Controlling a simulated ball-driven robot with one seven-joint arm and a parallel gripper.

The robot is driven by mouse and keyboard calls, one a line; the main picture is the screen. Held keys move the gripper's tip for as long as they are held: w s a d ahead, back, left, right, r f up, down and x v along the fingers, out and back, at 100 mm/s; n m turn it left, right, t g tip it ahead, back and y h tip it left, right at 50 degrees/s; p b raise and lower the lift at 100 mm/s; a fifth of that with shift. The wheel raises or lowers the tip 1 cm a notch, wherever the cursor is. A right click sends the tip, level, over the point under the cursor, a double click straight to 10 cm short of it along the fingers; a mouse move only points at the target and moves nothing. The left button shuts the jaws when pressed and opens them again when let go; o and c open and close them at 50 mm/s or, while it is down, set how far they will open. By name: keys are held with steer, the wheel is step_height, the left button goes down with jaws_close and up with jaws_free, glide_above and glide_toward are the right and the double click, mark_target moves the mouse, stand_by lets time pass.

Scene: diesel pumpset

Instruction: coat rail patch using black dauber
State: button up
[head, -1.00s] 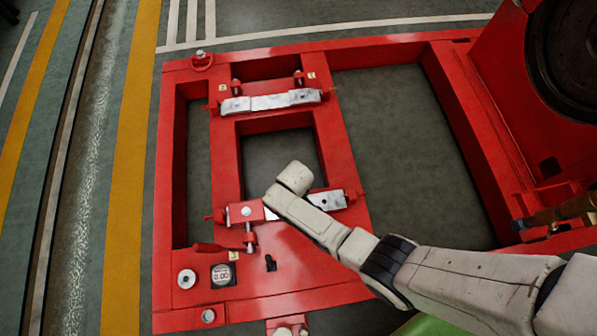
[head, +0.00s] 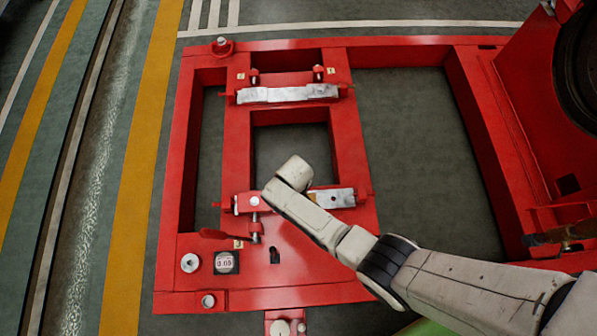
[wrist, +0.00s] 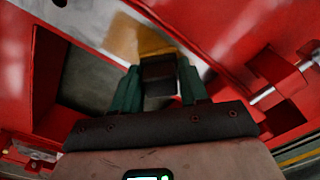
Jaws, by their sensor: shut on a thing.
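In the wrist view, the green fingers of my gripper (wrist: 158,73) are shut on a dark block, which I take for the black dauber (wrist: 158,88). Its working end is hidden. A pale metal rail strip (wrist: 85,20) runs behind the fingers, with a tan and yellow-orange area beside them. I cannot tell whether the dauber touches the strip. In the head view, the near rail (head: 333,198) has a silver top, partly hidden by my wrist. The far rail (head: 288,94) is silver with pale and dark marks. My fingers are hidden there.
The rails sit on a red frame (head: 360,160) with open gaps down to the grey floor. Red clamps with bolts (head: 252,203) stand at the near rail's left end. A small gauge (head: 226,262) lies front left. A large red machine (head: 540,130) stands at the right.

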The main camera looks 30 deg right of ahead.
steer(key=shift+w+a+b, duration=0.25)
steer(key=shift+a, duration=0.4)
steer(key=shift+w+a+b, duration=0.2)
steer(key=shift+w+a, duration=0.1)
steer(key=shift+a, duration=0.3)
steer(key=shift+w+a+b, duration=0.25)
steer(key=shift+a, duration=0.4)
steer(key=shift+f, duration=0.1)
steer(key=shift+d, duration=0.1)
steer(key=shift+s+d+f, duration=0.1)
steer(key=shift+s+d, duration=0.35)
steer(key=shift+d, duration=0.15)
steer(key=shift+s+d+r+p, duration=0.15)
steer(key=shift+s+d+p, duration=0.05)
steer(key=shift+d+p, duration=0.4)
steer(key=shift+s+d+r+p, duration=0.15)
steer(key=shift+s+d+p, duration=0.05)
steer(key=shift+d+p, duration=0.4)
steer(key=shift+d, duration=0.1)
steer(key=shift+d, duration=0.1)
